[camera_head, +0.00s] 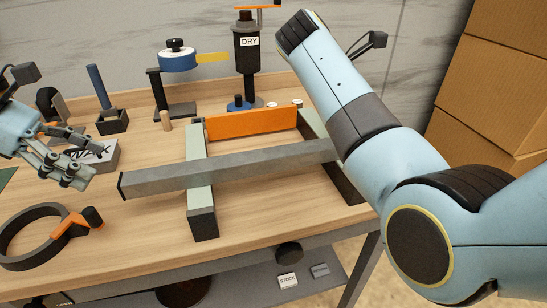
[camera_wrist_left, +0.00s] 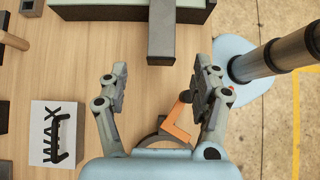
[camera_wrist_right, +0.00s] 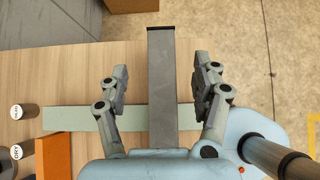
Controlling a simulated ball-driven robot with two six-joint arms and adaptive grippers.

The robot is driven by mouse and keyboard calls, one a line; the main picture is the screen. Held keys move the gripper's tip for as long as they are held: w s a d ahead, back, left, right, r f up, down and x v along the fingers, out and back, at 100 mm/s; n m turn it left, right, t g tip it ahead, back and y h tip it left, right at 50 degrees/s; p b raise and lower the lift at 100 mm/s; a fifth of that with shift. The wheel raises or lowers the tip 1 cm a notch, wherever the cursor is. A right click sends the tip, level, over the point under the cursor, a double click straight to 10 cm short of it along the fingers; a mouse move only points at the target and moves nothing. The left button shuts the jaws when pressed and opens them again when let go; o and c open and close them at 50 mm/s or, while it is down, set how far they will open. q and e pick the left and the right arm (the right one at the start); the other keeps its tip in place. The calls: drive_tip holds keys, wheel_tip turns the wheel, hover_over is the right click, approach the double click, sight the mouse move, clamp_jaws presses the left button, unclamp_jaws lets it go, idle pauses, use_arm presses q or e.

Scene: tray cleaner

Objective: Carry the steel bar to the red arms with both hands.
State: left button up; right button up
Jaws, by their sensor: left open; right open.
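The steel bar (camera_head: 235,173) is long and grey with a dark end. It lies across two pale green-topped supports, the left one (camera_head: 201,190) and the right one (camera_head: 312,124). My left gripper (camera_head: 88,162) is open and empty, left of the bar's dark end. In the left wrist view the bar's end (camera_wrist_left: 162,28) is just ahead of the open fingers (camera_wrist_left: 160,68), apart from them. In the right wrist view the bar (camera_wrist_right: 164,75) runs between my right gripper's open fingers (camera_wrist_right: 163,78); contact is not visible. The head view hides that gripper. I cannot make out red arms.
An orange board (camera_head: 252,123) stands behind the bar. A WAX block (camera_head: 100,153) is near my left gripper. A dark ring with an orange handle (camera_head: 32,236) lies at the front left. A DRY bottle (camera_head: 246,55) and a blue-drum stand (camera_head: 177,62) are at the back.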

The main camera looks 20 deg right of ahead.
sight(129, 177)
use_arm(q)
drive_tip(key=x, duration=0.9)
drive_tip(key=shift+s, duration=0.1)
use_arm(e)
drive_tip(key=x, duration=0.9)
drive_tip(key=shift+s, duration=0.1)
use_arm(q)
drive_tip(key=shift+r, duration=0.1)
clamp_jaws()
use_arm(e)
clamp_jaws()
drive_tip(key=shift+r, duration=0.15)
